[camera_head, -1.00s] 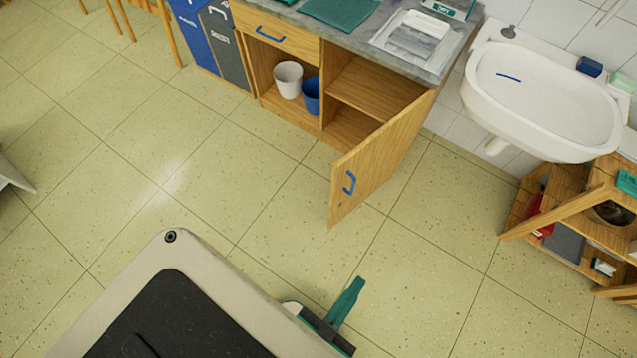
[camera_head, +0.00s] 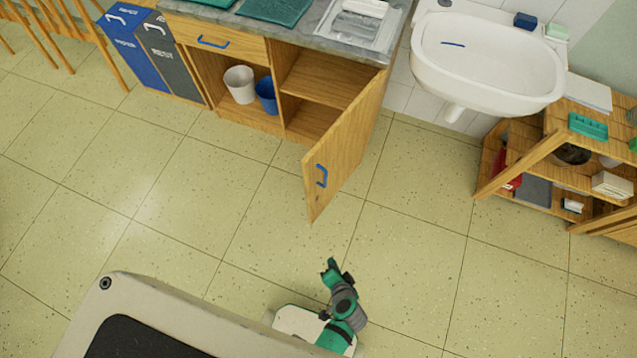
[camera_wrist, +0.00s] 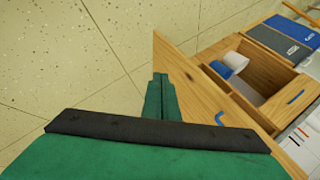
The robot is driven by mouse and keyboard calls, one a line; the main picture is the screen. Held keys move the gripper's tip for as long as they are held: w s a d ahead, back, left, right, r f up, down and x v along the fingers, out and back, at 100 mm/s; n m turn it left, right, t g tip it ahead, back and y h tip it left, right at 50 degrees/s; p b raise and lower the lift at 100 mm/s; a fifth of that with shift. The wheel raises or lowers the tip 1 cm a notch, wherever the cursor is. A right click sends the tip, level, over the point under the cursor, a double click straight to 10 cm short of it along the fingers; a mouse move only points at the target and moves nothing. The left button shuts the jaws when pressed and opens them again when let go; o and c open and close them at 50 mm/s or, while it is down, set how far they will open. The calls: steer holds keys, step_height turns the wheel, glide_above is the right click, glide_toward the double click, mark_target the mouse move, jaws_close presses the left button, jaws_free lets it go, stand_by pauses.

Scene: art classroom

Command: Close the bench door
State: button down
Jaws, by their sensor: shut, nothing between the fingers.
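The bench door (camera_head: 348,145) is a wooden panel hinged at the right of the bench cabinet (camera_head: 285,125). It stands wide open, swung out into the room, with a blue handle (camera_head: 321,175) near its free edge. My green gripper (camera_head: 331,266) is over the floor, below the door's free lower corner in the head view, and looks apart from it. In the wrist view my shut, empty fingers (camera_wrist: 160,95) point up beside the door panel (camera_wrist: 195,85). Where they overlap it, I cannot tell the depth gap.
A white bucket (camera_head: 240,84) and a blue bucket (camera_head: 266,95) stand inside the cabinet's left part. A sink (camera_head: 490,65) and a low wooden shelf (camera_head: 525,150) are to the right. Blue and grey bins (camera_head: 140,45) stand left. The floor around the door is clear.

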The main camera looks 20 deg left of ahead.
steer(key=w+a+y, duration=0.2)
steer(key=w+y, duration=0.1)
steer(key=w, duration=0.2)
steer(key=n+g+y, duration=0.2)
steer(key=y, duration=0.8)
glide_toward(311, 178)
steer(key=x, duration=0.6)
steer(key=shift+s+a+r, duration=0.1)
steer(key=shift+s+a, duration=0.05)
steer(key=shift+a, duration=0.2)
